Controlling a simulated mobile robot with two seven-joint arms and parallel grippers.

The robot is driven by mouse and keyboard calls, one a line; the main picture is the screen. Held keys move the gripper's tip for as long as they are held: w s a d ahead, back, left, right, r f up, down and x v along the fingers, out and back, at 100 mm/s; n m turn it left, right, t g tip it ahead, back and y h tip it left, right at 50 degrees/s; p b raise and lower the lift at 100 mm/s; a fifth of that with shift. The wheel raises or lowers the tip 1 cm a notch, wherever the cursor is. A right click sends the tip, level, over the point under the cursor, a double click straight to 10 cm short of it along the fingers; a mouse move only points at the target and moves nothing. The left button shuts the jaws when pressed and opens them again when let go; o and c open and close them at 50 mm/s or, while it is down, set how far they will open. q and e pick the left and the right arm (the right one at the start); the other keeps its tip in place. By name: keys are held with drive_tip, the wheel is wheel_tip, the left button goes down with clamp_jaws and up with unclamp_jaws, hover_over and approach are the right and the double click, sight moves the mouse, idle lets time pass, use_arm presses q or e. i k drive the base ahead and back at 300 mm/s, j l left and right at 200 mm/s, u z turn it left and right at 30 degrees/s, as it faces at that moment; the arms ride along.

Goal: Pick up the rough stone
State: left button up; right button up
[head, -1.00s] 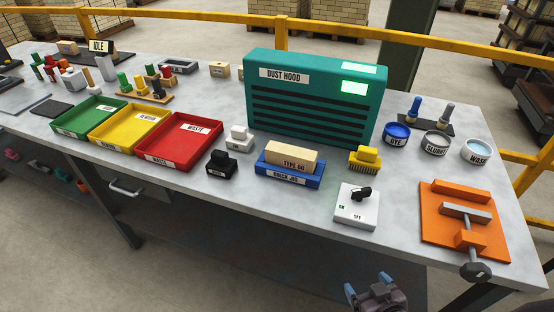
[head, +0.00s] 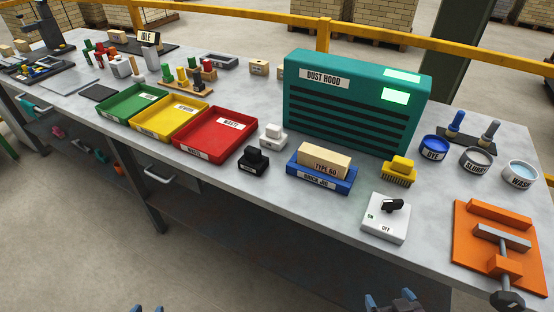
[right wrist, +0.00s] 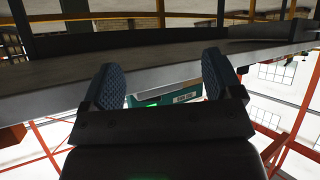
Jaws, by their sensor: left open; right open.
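My left gripper (head: 147,308) barely shows at the bottom edge, open and well in front of the table. My right gripper (head: 393,302) is at the bottom edge, also short of the table. In the right wrist view its two fingers (right wrist: 160,85) are apart with nothing between them.
Right of the blocks are the blue brick jig (head: 318,180) with a brick (head: 324,160), a yellow brush (head: 399,172), a switch box (head: 386,222) and an orange clamp (head: 470,262). The dust hood (head: 300,105) stands behind. Red (head: 210,155), yellow and green trays lie left.

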sight(253, 162)
drive_tip(key=i+j, duration=0.15)
drive_tip(key=j, duration=0.2)
drive_tip(key=i+j, duration=0.15)
drive_tip(key=j, duration=0.25)
drive_tip(key=i+j, duration=0.15)
drive_tip(key=j, duration=0.2)
drive_tip(key=i+j, duration=0.15)
drive_tip(key=j, duration=0.2)
drive_tip(key=j+z, duration=0.15)
drive_tip(key=z, duration=0.35)
drive_tip(key=i+j+z, duration=0.1)
drive_tip(key=z, duration=0.35)
drive_tip(key=k+j, duration=0.05)
drive_tip(key=j, duration=0.05)
